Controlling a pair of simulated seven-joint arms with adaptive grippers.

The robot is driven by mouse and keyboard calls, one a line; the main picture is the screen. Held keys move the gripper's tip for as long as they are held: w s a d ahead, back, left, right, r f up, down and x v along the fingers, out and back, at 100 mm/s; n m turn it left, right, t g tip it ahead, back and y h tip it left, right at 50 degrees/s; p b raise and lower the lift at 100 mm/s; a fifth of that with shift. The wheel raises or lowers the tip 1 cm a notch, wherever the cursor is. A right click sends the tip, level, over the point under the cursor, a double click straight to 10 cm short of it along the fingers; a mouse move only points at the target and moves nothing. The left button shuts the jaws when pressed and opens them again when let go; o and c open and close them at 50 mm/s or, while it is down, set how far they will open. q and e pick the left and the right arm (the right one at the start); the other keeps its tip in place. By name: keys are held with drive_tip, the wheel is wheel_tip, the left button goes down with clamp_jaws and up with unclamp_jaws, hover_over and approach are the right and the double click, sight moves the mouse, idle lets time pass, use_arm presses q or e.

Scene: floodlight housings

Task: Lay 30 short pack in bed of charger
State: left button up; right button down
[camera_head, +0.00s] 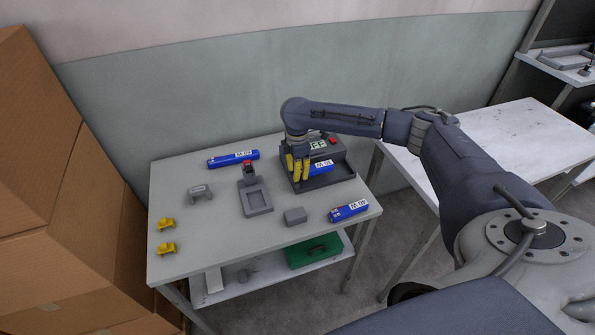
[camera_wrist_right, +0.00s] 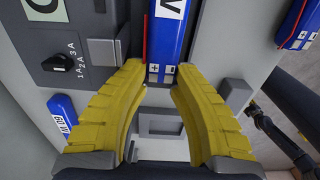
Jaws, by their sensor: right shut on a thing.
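The charger (camera_head: 323,149) is a dark grey box with an OFF sign and a red part on top, at the back right of the table; its knob marked 1A, 2A, 3A shows in the right wrist view (camera_wrist_right: 61,62). A blue pack (camera_head: 321,167) with a white label lies at the charger's front bed (camera_head: 335,178). My right gripper (camera_head: 300,176) has its yellow fingers shut on this pack's near end, also seen in the right wrist view (camera_wrist_right: 168,45). Whether the pack is fully seated is unclear. My left gripper is not in view.
Other blue packs lie at the back (camera_head: 231,158) and front right (camera_head: 349,211). A grey stand with a red top (camera_head: 254,198), a grey block (camera_head: 295,215), a grey bracket (camera_head: 199,191) and two yellow pieces (camera_head: 166,248) stand about.

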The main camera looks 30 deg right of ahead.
drive_tip(key=shift+f, duration=0.3)
idle(0.4)
drive_tip(key=c, duration=1)
unclamp_jaws()
drive_tip(key=shift+c, duration=0.2)
drive_tip(key=shift+r, duration=0.15)
